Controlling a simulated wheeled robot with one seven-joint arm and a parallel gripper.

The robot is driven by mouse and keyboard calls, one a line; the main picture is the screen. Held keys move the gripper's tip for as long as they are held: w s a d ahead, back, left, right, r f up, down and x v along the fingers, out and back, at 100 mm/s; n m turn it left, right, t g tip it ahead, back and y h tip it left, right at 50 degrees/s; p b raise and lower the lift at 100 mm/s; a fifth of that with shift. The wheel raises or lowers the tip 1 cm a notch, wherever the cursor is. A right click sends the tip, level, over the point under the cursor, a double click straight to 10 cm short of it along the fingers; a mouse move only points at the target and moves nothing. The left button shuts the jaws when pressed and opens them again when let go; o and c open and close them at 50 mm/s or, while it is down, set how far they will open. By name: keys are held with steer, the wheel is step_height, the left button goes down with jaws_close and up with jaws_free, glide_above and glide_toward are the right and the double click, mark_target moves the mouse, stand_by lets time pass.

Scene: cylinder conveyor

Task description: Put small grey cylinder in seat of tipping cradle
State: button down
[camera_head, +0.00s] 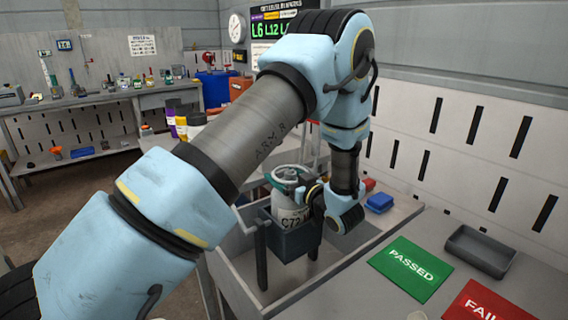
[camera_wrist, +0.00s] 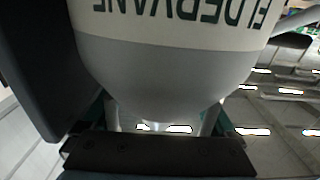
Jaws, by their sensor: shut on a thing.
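The small grey cylinder (camera_head: 289,208) is pale, with a "C72" mark and a teal collar at its top. It stands about upright within the dark grey tipping cradle (camera_head: 291,243), whose front wall hides its lower part. I cannot tell whether its base rests on the seat. My gripper (camera_head: 308,190) is at the cylinder's top right, shut on its collar; the fingertips are mostly hidden. In the wrist view the cylinder's grey body (camera_wrist: 165,70) fills the middle, with an upside-down "ELDERVANE" label. A dark wall, perhaps the cradle's, is at the left edge.
The cradle stands over a grey tray-like bench. To the right lie a blue block (camera_head: 379,203), a green PASSED mat (camera_head: 411,268), a red FAIL mat (camera_head: 478,303) and a shallow grey tray (camera_head: 480,250). Coloured cylinders (camera_head: 183,122) stand behind, left. A slotted wall closes the right.

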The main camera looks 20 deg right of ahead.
steer(key=shift+f+p, duration=0.3)
steer(key=shift+f, duration=1.75)
jaws_free()
steer(key=shift+f, duration=0.2)
steer(key=b, duration=0.4)
glide_toward(290, 201)
steer(key=shift+w+d+f, duration=0.1)
steer(key=shift+w+d, duration=0.15)
steer(key=shift+w, duration=0.65)
steer(key=shift+w+d+f, duration=0.1)
steer(key=shift+w+d, duration=0.15)
steer(key=shift+w, duration=0.7)
steer(key=shift+w+d, duration=0.25)
steer(key=shift+w, duration=0.65)
